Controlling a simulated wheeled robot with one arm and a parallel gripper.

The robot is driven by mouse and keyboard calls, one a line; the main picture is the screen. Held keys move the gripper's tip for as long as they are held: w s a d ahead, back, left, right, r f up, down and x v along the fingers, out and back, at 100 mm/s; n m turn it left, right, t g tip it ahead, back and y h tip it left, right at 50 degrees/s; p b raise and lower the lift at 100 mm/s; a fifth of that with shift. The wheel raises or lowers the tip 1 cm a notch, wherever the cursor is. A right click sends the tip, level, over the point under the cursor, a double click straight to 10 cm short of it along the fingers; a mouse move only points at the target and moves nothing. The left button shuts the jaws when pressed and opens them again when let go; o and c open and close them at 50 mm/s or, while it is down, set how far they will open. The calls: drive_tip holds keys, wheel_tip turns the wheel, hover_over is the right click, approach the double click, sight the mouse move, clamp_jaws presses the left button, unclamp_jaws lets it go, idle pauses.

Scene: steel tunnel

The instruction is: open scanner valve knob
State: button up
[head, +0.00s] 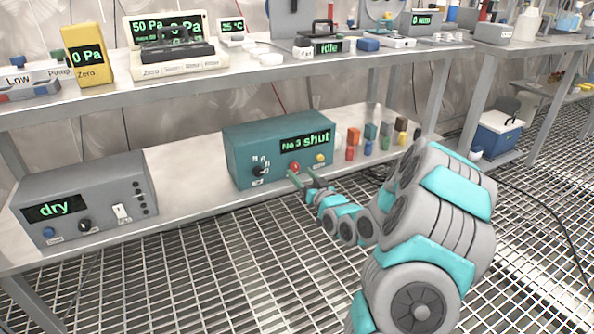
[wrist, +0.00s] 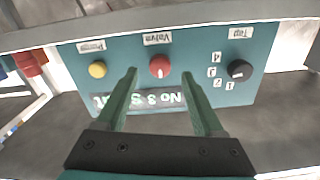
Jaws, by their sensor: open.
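The teal scanner box (head: 240,150) stands on the lower shelf, its display (head: 305,141) reading "No 3 shut". Its red valve knob (head: 295,167) sits on the front panel and also shows in the wrist view (wrist: 160,64), under a "Valve" label seen upside down. My gripper (head: 302,181) is open in front of the panel. In the wrist view its two green fingers (wrist: 160,73) are spread to either side of the red knob, with visible gaps. Whether the fingertips reach the knob's depth I cannot tell.
A black numbered knob (wrist: 239,70) and a yellow knob (wrist: 97,69) flank the red knob. A grey box reading "dry" (head: 110,180) stands left on the shelf. Several small coloured blocks and bottles stand right of the scanner. The upper shelf (head: 180,86) runs above.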

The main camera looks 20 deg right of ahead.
sight(296, 168)
drive_tip(key=shift+w, duration=1.65)
clamp_jaws()
